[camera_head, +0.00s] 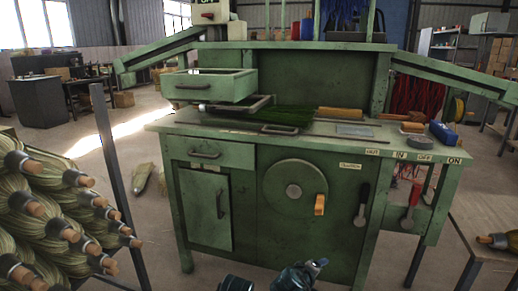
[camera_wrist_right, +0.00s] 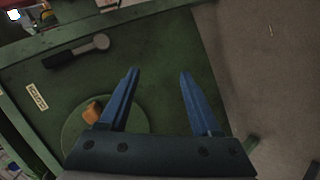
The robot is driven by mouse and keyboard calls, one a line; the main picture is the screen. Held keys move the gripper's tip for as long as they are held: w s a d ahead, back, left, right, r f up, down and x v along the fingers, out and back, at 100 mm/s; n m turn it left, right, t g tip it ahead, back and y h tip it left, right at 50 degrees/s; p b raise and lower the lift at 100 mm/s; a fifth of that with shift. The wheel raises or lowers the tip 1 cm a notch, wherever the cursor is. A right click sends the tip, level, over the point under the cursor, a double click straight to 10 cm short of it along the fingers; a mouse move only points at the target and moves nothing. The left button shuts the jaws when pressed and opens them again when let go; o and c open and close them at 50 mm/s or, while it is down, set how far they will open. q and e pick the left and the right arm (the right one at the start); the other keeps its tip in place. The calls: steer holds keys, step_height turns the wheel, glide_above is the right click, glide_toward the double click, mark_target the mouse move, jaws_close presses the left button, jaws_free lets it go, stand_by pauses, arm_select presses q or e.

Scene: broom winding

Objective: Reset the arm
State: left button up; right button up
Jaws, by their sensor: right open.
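My right gripper (camera_wrist_right: 159,72) is open in the right wrist view, with two blue fingers apart and nothing between them. In that view the green front panel lies beyond the fingers, with a round wheel (camera_wrist_right: 72,132) and its orange knob (camera_wrist_right: 92,111) at the lower left and a dark-handled lever (camera_wrist_right: 75,52) at the upper left. In the head view, dark parts of my arms show at the bottom edge, in front of the machine (camera_head: 340,262). No left gripper fingers can be made out there.
A red-handled lever (camera_head: 407,220) hangs at the right. Bundles of broom fibre (camera_head: 60,215) are racked at the left. Another table (camera_head: 490,225) stands at the right.

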steer(key=s+a+f+m+g+y+p, duration=0.1)
steer(key=s+a+f+g+y, duration=0.3)
steer(key=s+a, duration=0.35)
steer(key=s+a+f+m+g+y+p, duration=0.1)
steer(key=s+a+f+m+g+y, duration=0.15)
steer(key=s+a+g, duration=0.5)
step_height(320, 180, up, 36)
steer(key=s+d+t+p, duration=0.1)
steer(key=t+p, duration=0.1)
steer(key=p, duration=3.5)
steer(key=shift+s+d+r+n+h, duration=0.25)
steer(key=shift+d+n+h, duration=0.1)
